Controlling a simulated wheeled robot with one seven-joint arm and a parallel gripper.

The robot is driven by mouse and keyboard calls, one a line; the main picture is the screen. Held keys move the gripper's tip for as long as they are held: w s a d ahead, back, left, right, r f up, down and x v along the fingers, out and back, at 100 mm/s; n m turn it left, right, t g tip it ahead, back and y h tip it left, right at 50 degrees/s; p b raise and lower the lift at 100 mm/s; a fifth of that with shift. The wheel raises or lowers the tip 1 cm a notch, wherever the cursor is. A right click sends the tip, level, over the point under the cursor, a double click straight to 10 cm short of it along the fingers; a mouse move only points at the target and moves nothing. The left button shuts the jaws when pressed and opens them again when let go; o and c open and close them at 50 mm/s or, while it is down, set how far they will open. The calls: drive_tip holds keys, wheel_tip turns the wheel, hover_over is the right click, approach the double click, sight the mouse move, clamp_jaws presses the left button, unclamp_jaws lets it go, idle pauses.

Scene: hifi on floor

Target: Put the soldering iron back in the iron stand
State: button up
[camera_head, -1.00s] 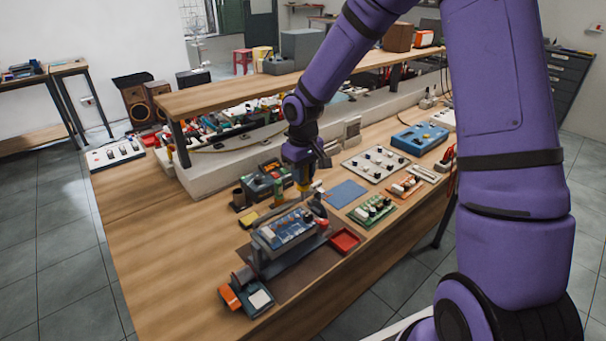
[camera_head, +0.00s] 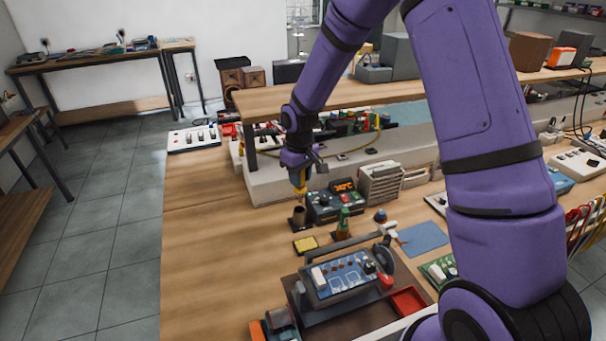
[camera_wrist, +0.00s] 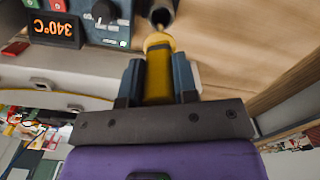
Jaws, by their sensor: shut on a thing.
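My gripper (camera_head: 299,172) is shut on the yellow handle of the soldering iron (camera_head: 301,188). The wrist view shows the handle (camera_wrist: 158,75) between the two fingers, pointing away from the gripper. The iron stand (camera_head: 298,221) is a dark upright cup on the bench, left of the soldering station. The iron is roughly upright with its lower end at the stand's mouth. The wrist view shows the dark round stand (camera_wrist: 161,10) just beyond the collar. The tip is hidden, and I cannot tell how deep it sits.
The soldering station (camera_head: 337,204) with a lit 340°C display stands close right of the stand. A yellow sponge (camera_head: 305,244) lies in front. A circuit board in a holder (camera_head: 345,277) is nearer. Bare bench (camera_head: 210,240) lies to the left. A raised shelf (camera_head: 290,97) runs behind.

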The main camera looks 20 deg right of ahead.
sight(300, 195)
drive_tip(key=shift+w+a+f, duration=0.1)
drive_tip(key=shift+f, duration=0.05)
drive_tip(key=shift+a+f, duration=0.1)
drive_tip(key=shift+f, duration=3.25)
drive_tip(key=o, duration=1.5)
drive_tip(key=shift+r, duration=3.5)
